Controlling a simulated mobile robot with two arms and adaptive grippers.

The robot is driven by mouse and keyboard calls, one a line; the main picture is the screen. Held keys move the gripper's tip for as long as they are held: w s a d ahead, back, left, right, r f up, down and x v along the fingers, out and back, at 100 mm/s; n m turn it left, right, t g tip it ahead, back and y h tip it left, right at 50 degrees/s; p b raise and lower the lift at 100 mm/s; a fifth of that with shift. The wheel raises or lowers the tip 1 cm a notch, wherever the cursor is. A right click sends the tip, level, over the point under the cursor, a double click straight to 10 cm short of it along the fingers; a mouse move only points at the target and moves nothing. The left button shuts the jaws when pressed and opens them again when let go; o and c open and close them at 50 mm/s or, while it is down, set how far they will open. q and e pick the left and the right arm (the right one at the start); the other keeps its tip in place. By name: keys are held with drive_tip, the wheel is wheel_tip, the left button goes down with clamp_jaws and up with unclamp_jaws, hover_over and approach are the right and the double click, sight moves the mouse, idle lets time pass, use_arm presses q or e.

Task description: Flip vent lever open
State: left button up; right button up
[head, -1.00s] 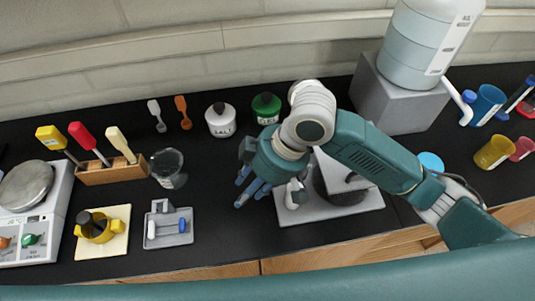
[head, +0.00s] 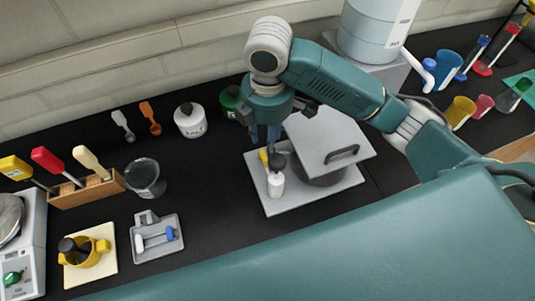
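A grey plate (head: 312,200) at centre right bears a dark round vessel (head: 322,176) under a square grey lid (head: 318,132) with a dark handle (head: 342,154). At the plate's left part stands a small white post (head: 275,186) with a dark top. A short yellow lever (head: 264,156) sticks out from that top, up and to the left. My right gripper (head: 264,138) points down just above and behind the lever. Its blue fingers look apart with nothing between them. Whether a fingertip touches the lever I cannot tell. My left gripper is not in view.
A grey tray (head: 152,251) holds a white and a blue piece. A beaker (head: 146,178), a white jar (head: 190,120) and a green jar (head: 231,102) stand left of the gripper. A large container (head: 375,30) stands behind my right arm. Black tabletop is clear left of the plate.

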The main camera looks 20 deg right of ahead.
sight(265, 156)
wheel_tip(265, 156, down, 9)
drive_tip(key=shift+w+r, duration=0.1)
idle(0.4)
clamp_jaws()
